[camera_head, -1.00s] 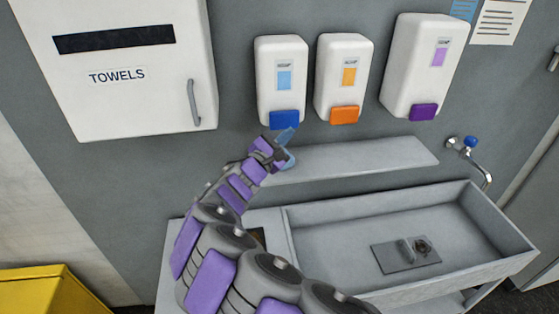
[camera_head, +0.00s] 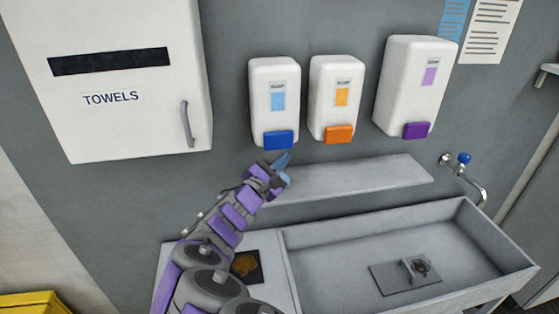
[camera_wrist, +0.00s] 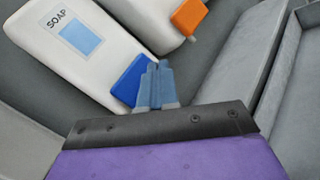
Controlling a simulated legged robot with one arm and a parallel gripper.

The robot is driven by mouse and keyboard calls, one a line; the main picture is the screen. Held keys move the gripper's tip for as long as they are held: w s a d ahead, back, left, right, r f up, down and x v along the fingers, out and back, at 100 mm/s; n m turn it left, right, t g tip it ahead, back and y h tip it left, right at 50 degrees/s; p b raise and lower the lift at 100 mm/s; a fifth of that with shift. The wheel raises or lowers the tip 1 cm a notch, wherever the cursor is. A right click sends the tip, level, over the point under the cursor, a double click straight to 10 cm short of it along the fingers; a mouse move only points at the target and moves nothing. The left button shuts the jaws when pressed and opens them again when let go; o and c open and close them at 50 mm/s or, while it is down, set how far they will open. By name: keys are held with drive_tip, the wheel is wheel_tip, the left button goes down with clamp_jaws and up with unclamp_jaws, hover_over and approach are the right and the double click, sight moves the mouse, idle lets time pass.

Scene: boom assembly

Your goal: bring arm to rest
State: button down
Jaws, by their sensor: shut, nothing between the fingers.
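My gripper (camera_head: 284,163) is at the end of my purple and grey arm, just below the white soap dispenser (camera_head: 273,92) with the blue push bar (camera_head: 278,140). Its light-blue fingers are shut with nothing between them. In the wrist view the closed fingers (camera_wrist: 155,84) overlap the right side of the blue bar (camera_wrist: 129,82) in the picture. In the head view a small gap shows between the fingertips and the bar. The arm reaches up from the bottom of the head view.
A dispenser with an orange bar (camera_head: 338,135) and one with a purple bar (camera_head: 416,130) hang to the right. A shelf (camera_head: 355,179) sits below them, above the sink (camera_head: 340,262). A towel cabinet (camera_head: 120,125) hangs at left. A faucet (camera_head: 470,172) is at right.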

drive_tip(key=s+d+r+m+g+h+b, duration=0.1)
drive_tip(key=s+d+m+g+h+b, duration=0.25)
drive_tip(key=d, duration=0.75)
drive_tip(key=s+d+r+m+g+h, duration=0.1)
drive_tip(key=s+d+m+g+h, duration=0.1)
drive_tip(key=s+d+m+g, duration=0.6)
drive_tip(key=s+d+f+m+g+y+b, duration=0.1)
drive_tip(key=s+d+f+m+g, duration=0.2)
drive_tip(key=d, duration=0.4)
drive_tip(key=s+d+f+m+y+b, duration=0.1)
drive_tip(key=s+d+f+m+b, duration=0.15)
drive_tip(key=s+d, duration=0.35)
drive_tip(key=s+f+m+g+y+b, duration=0.25)
drive_tip(key=s+f+y, duration=0.25)
drive_tip(key=s+f, duration=0.55)
drive_tip(key=s+a+f+m+g+y+b, duration=0.1)
drive_tip(key=s+a+f+y, duration=0.2)
drive_tip(key=s+a, duration=0.3)
drive_tip(key=s+a+f+m+g+y+b, duration=0.1)
drive_tip(key=s+a+f+y, duration=0.3)
drive_tip(key=s, duration=0.5)
drive_tip(key=a+m+y, duration=0.1)
drive_tip(key=a, duration=0.1)
drive_tip(key=shift+s+a+f+b, duration=0.3)
drive_tip(key=shift+s+a+b, duration=0.1)
